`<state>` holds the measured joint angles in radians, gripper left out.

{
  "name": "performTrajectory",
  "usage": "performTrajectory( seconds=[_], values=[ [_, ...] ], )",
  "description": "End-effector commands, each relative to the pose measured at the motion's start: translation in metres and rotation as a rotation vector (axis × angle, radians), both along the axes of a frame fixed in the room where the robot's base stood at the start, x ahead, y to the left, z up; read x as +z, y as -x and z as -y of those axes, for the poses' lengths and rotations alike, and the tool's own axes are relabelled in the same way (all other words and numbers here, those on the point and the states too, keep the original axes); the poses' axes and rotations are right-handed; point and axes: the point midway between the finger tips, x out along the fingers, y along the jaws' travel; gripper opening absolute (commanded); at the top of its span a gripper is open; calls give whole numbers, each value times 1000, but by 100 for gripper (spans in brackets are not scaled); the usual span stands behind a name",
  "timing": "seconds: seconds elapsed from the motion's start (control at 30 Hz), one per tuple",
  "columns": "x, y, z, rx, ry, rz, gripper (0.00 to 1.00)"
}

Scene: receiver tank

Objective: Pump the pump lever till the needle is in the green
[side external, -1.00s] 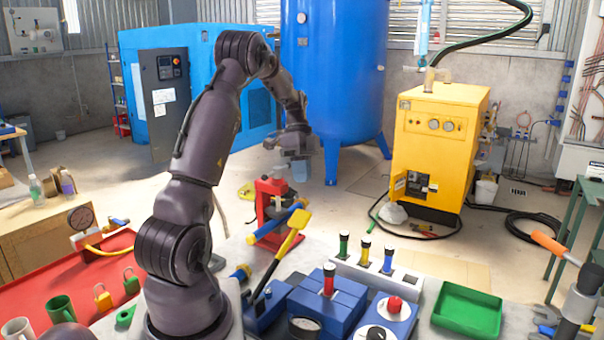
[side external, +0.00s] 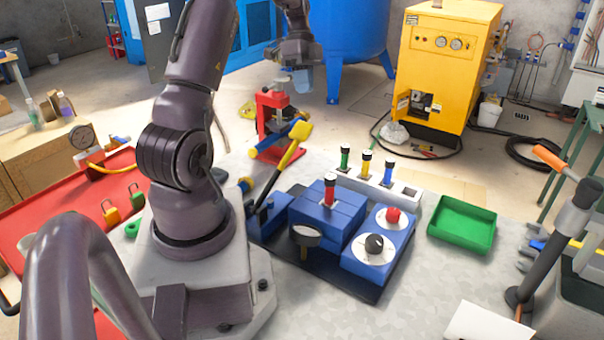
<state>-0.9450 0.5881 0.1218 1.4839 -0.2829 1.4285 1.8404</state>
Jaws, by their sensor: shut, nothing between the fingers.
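The pump lever (side external: 282,163) is a dark rod with a yellow paddle end. It slants up to the right from the left side of the blue pump unit (side external: 326,221). A round gauge with a black rim (side external: 306,236) sits at the front of that unit. Its face is seen too edge-on to read the needle or any green band. My gripper (side external: 303,80) is in the air behind the lever, above and right of the red stand, apart from the lever. It is shut and empty.
A red knob (side external: 393,215) and black knob (side external: 374,244) sit on the unit's right. A red-topped post (side external: 329,190) stands on it. A rack (side external: 405,187) holds several coloured handles behind. A green tray (side external: 463,225) is at right. A red stand (side external: 270,125) is behind the lever.

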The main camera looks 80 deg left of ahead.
Motion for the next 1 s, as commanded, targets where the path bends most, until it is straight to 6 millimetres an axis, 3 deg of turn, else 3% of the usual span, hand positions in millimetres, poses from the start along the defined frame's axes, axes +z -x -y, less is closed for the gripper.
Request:
performTrajectory(
  seconds=[0.17,0.33,0.5,0.77,1.0],
  values=[
    [32,2,5,1,-56,36,0],
    [69,21,24,19,-132,102,0],
    [92,44,48,31,-213,194,0],
    [93,72,75,32,-298,307,0],
    [81,75,75,4,-329,328,0]
  ],
)
